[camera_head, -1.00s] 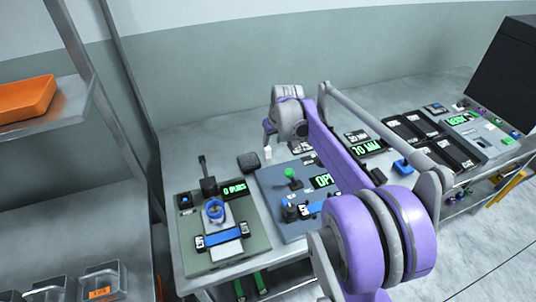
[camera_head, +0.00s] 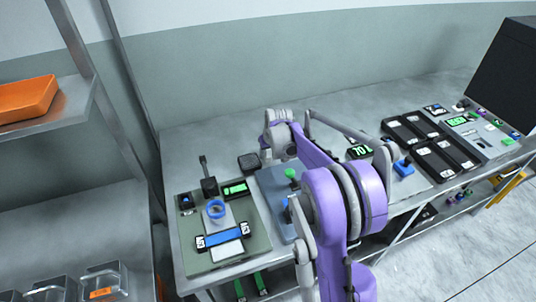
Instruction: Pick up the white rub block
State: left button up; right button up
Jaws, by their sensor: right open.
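My right gripper (camera_head: 266,151) reaches down to the back of the table, just right of a small dark box (camera_head: 249,162). It is open, with its fingertips low near the tabletop. The small white block that stood below this gripper earlier cannot be told apart from the pale fingers now. It seems hidden at or behind them, and I cannot tell whether they touch it. My left gripper is not in view.
A green-grey board (camera_head: 187,256) with a blue strap (camera_head: 224,237) and a blue ring (camera_head: 216,209) is at the table's left. A blue-grey board (camera_head: 266,188) lies partly under my arm. Black trays (camera_head: 436,143) stand at right. The back tabletop is mostly clear.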

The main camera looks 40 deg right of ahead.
grip_shut()
jog(key=shift+r, duration=0.15)
